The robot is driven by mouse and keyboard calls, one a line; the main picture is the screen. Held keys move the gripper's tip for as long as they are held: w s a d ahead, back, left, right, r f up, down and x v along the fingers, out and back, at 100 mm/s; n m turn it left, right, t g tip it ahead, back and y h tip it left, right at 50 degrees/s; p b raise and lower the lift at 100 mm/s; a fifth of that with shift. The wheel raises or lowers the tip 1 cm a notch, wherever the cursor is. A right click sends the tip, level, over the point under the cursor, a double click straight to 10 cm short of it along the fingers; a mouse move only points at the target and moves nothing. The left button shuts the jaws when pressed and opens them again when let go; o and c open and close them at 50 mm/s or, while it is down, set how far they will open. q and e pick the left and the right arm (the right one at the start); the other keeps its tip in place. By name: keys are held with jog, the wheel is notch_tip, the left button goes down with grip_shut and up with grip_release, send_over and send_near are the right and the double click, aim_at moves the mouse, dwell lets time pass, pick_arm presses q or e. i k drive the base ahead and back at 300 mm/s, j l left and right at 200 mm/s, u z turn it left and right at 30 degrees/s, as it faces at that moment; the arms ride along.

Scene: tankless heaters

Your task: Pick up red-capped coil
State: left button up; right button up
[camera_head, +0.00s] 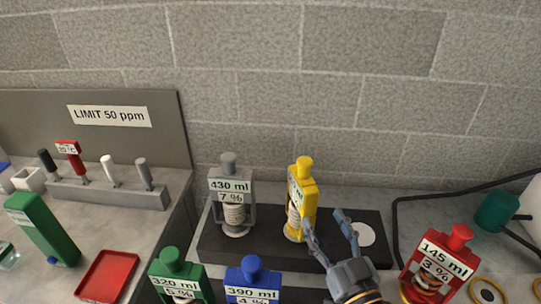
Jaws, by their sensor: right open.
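The red-capped coil (437,267) stands at the lower right, a red frame around a coil with a label reading 145 ml, 3 %. Its lower end is cut by the picture's bottom edge. My right gripper (328,226) is open, its two fingers pointing up and away, to the left of the red-capped coil and apart from it. Its left finger is close to the yellow-capped coil (301,201); I cannot tell whether they touch. Nothing shows between the fingers. My left gripper is not in the view.
A black stand (270,254) holds the grey-capped coil (232,196), the yellow one and an empty white round spot (364,234). Green (179,277) and blue (252,281) coils stand in front. A black cable (397,215) runs behind the red coil. A red tray (106,277) lies left.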

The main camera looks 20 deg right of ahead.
aim_at(443, 256)
jog(key=k+j, duration=0.8)
jog(key=k, duration=0.05)
